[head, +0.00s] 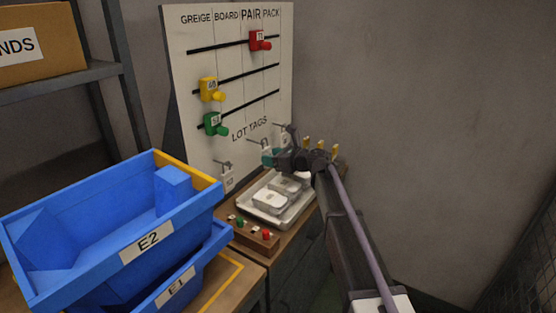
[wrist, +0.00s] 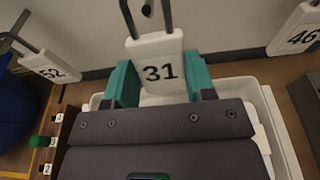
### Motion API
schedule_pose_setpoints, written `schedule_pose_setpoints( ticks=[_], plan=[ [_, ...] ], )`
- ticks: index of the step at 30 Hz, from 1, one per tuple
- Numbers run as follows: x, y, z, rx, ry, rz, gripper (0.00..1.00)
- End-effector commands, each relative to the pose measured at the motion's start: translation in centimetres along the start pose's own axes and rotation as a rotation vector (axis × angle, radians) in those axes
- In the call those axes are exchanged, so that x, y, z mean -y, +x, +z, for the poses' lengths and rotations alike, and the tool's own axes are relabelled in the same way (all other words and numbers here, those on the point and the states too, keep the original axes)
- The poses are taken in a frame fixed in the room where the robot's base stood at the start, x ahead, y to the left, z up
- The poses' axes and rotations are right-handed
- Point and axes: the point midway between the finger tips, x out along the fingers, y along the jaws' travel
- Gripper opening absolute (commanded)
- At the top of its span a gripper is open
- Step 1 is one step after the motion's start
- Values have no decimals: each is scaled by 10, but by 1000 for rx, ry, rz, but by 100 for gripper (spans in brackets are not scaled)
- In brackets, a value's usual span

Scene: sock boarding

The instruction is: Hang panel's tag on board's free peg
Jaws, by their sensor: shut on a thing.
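My gripper (wrist: 156,85) has teal fingertips closed on both sides of a white tag marked 31 (wrist: 158,66). The tag's grey shackle rises out of the top of the picture, and a dark round spot, perhaps a peg end, shows between its bars. I cannot tell whether the shackle rests on a peg. In the head view my gripper (head: 270,157) is at the lower right of the white board (head: 235,115), by the "LOT TAGS" row. Tag 52 (wrist: 50,66) hangs at the left and tag 46 (wrist: 297,32) at the right. The wooden button panel (head: 256,239) stands below the board.
A pale tray (head: 248,207) with white items lies beneath my gripper. Blue bins E2 (head: 150,242) and E1 (head: 178,288) stand at the left. The wall at the right is bare.

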Motion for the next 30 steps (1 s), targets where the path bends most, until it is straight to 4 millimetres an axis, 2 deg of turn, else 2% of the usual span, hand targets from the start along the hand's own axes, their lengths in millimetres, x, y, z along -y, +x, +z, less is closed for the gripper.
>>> schedule_pose_setpoints(
  ticks=[9, 29, 30],
  plan=[
    [0, 20, -7, 0, 0, -1, 23],
    [0, 22, -8, 0, 0, 0, 23],
    [0, 22, -8, 0, 0, 0, 51]
  ],
)
